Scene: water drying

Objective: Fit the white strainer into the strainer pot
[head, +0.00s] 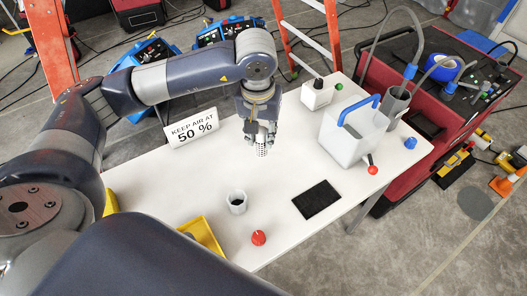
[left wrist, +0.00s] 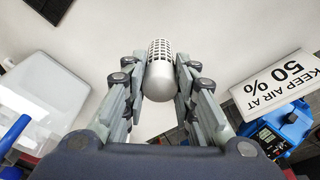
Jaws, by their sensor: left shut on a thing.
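The white strainer (head: 262,151) is a small perforated cylinder. My left gripper (head: 260,132) is shut on it and holds it above the white table. In the left wrist view, the strainer (left wrist: 160,71) sits between the two fingers of my left gripper (left wrist: 159,75), its slotted part pointing away. A small grey-white open pot (head: 237,203), which looks like the strainer pot, stands upright on the table. It is nearer the camera than the strainer and apart from it. The pot is not seen in the left wrist view. My right gripper is not in view.
A sign (head: 192,129) stands left of my left gripper. A white tank with a blue handle (head: 350,137) stands at the right. A black mat (head: 317,200), a red knob (head: 258,238) and a yellow tray (head: 204,235) lie around the pot. The table between strainer and pot is clear.

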